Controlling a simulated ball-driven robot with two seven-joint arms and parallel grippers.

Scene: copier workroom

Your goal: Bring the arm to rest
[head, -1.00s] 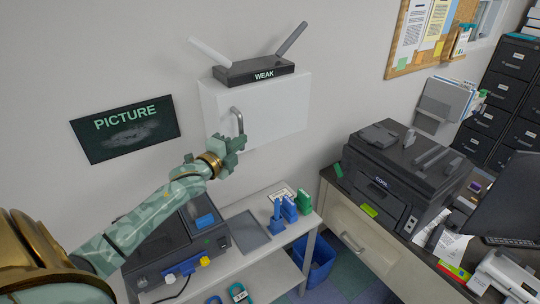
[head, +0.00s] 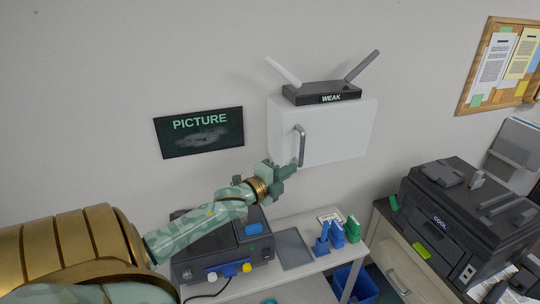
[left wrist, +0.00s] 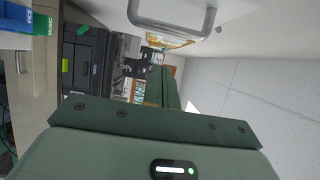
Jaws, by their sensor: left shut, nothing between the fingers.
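My left gripper (head: 280,174) is at the end of my green and gold arm, in the middle of the head view. It is shut and empty. It appears just left of and below the grey bar handle (head: 301,146) of the white wall cabinet (head: 346,134); a gap to the handle is hard to judge. The cabinet door looks closed. In the left wrist view the shut fingers (left wrist: 160,88) show, with the handle (left wrist: 172,22) near the top. My right gripper is not in view.
A router marked WEAK (head: 322,94) sits on the cabinet. A PICTURE sign (head: 199,132) hangs left of it. Below, a white table (head: 322,258) holds a dark machine (head: 192,262), a grey tray (head: 293,250) and blue and green items (head: 337,234). A black printer (head: 462,217) stands right.

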